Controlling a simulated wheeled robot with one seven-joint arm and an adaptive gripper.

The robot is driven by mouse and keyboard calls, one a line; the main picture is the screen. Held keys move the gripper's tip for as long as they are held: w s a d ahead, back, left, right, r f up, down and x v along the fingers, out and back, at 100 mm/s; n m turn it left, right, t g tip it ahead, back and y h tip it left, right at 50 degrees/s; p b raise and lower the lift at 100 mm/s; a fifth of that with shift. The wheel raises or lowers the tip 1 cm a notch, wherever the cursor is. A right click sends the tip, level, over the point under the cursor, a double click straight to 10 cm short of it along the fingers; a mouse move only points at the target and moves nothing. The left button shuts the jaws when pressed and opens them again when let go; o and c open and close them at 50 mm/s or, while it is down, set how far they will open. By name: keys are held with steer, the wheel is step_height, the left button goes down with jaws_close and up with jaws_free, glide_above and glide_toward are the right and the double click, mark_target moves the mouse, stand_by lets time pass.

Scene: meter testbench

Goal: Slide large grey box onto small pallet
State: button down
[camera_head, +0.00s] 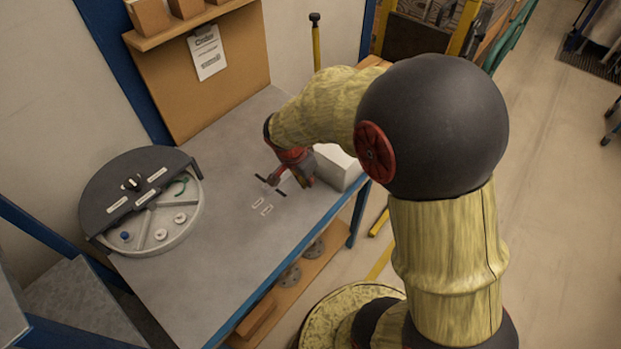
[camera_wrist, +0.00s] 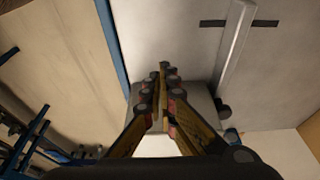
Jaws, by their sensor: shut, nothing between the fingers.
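A pale grey box (camera_head: 338,168) stands on the workbench near its right edge, partly hidden behind my arm and gripper. My gripper (camera_head: 305,178) is low over the bench, just left of the box. In the wrist view my gripper (camera_wrist: 164,72) has its fingers together with nothing held. A grey block face (camera_wrist: 203,100), apparently the same box, lies behind the fingers; I cannot tell whether they touch it. I cannot pick out a small pallet for certain in either view.
The grey bench (camera_head: 215,260) has black marks and small white outlines (camera_head: 262,205). A round grey device with knobs (camera_head: 145,200) stands at the left. A brown back panel (camera_head: 230,75) closes the far side. A pale bar (camera_wrist: 234,50) crosses the wrist view. The bench front is clear.

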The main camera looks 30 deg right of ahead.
steer(key=b+x, duration=0.1)
steer(key=x, duration=0.6)
steer(key=shift+f, duration=0.1)
steer(key=shift+w+d, duration=0.2)
steer(key=shift+d, duration=0.35)
steer(key=shift+w+d, duration=0.25)
steer(key=shift+d, duration=0.3)
steer(key=shift+w+d+b, duration=0.25)
steer(key=shift+d+b, duration=0.05)
steer(key=shift+d, duration=0.45)
steer(key=w+d, duration=0.3)
steer(key=d, duration=0.7)
steer(key=w+d, duration=0.4)
steer(key=d, duration=0.6)
steer(key=w+d, duration=0.4)
steer(key=d, duration=0.6)
steer(key=shift+d+p, duration=0.25)
steer(key=shift+p, duration=0.05)
